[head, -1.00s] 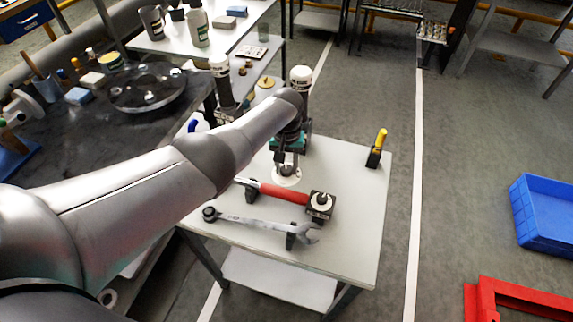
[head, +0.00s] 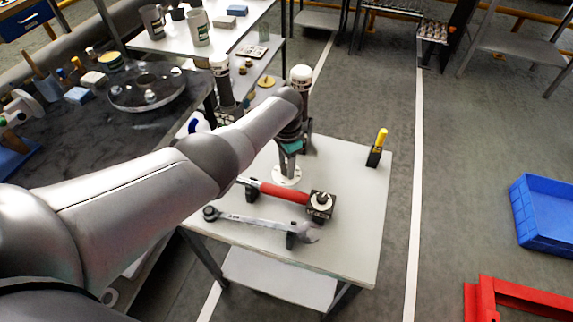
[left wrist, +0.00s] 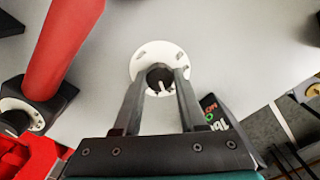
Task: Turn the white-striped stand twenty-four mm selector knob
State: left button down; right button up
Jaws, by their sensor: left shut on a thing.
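The selector knob (left wrist: 160,77) is a small dark round knob with a white stripe. It sits on a white round base in the left wrist view; the base (left wrist: 147,58) has slots around it. My left gripper (left wrist: 160,75) points down over the base with one finger on each side of the knob, shut on it. In the head view the gripper (head: 288,168) stands above the white base (head: 287,177) on the small table, and the knob is hidden there. My right gripper is not in view.
A red-handled tool (head: 283,193) and a dark block (head: 319,207) with a pale round top lie close in front of the base. A wrench (head: 262,223) rests on black supports. A yellow-and-black item (head: 377,148) stands at the table's right edge.

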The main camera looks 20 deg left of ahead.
pick_arm(q)
jog(key=shift+r+m, duration=0.1)
jog(key=shift+m, duration=2.2)
jog(key=shift+w, duration=0.1)
jog(key=shift+c, duration=2.3)
grip_release()
notch_tip(320, 180, up, 15)
jog(key=p, duration=0.6)
